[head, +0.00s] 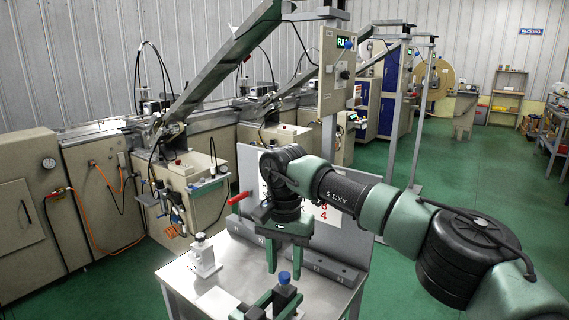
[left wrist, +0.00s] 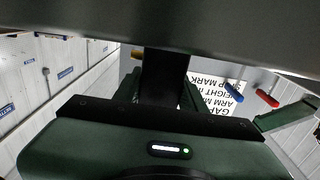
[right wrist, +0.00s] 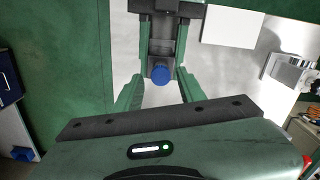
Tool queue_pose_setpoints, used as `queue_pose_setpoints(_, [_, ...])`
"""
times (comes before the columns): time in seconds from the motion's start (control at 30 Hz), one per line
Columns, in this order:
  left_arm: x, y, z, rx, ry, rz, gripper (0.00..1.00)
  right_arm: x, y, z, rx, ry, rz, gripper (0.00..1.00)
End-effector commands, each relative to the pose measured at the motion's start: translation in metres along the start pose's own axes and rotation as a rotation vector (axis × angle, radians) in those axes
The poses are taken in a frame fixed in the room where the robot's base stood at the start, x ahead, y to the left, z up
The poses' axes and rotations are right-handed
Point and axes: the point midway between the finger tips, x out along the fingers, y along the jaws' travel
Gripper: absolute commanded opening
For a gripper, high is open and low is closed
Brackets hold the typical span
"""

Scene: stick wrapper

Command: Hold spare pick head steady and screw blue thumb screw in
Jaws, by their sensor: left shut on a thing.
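The blue thumb screw (head: 284,278) stands on top of the dark spare pick head (head: 287,297) low in the head view. My left gripper (head: 272,301) is shut on the spare pick head; the dark block also shows between its fingers in the left wrist view (left wrist: 165,78). My right gripper (head: 284,268) points down from above, open, its two fingers apart. In the right wrist view the round blue head of the thumb screw (right wrist: 160,73) lies between the spread fingers, with visible gaps on both sides. The thread is hidden.
A white sheet (right wrist: 230,27) lies near the grippers. A dark rail (head: 335,268) and a printed board (head: 335,222) stand behind, with a red handle (head: 238,198) at left.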

Motion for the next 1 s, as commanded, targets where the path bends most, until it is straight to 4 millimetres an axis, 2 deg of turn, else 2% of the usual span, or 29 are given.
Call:
queue_pose_setpoints(0.1, [-0.001, 0.001, 0.003, -0.001, -0.006, 0.001, 0.00, -0.012, -0.001, 0.000, 0.272, 0.000, -0.003, 0.40])
queue_pose_setpoints(0.2, [-0.001, 0.001, 0.003, -0.002, -0.007, 0.001, 0.00, -0.021, 0.000, 0.000, 0.469, 0.001, -0.002, 0.40])
queue_pose_setpoints(0.4, [-0.001, 0.001, 0.004, -0.002, -0.009, 0.001, 0.00, -0.030, 0.000, 0.001, 0.716, 0.000, -0.002, 0.40])
queue_pose_setpoints(0.63, [-0.001, 0.001, 0.005, -0.003, -0.011, 0.001, 0.00, -0.023, 0.001, 0.001, 0.785, -0.002, 0.000, 0.40])
queue_pose_setpoints(1.0, [-0.001, 0.001, 0.006, -0.004, -0.014, 0.002, 0.00, 0.022, 0.001, 0.002, 0.782, -0.001, 0.000, 0.40])
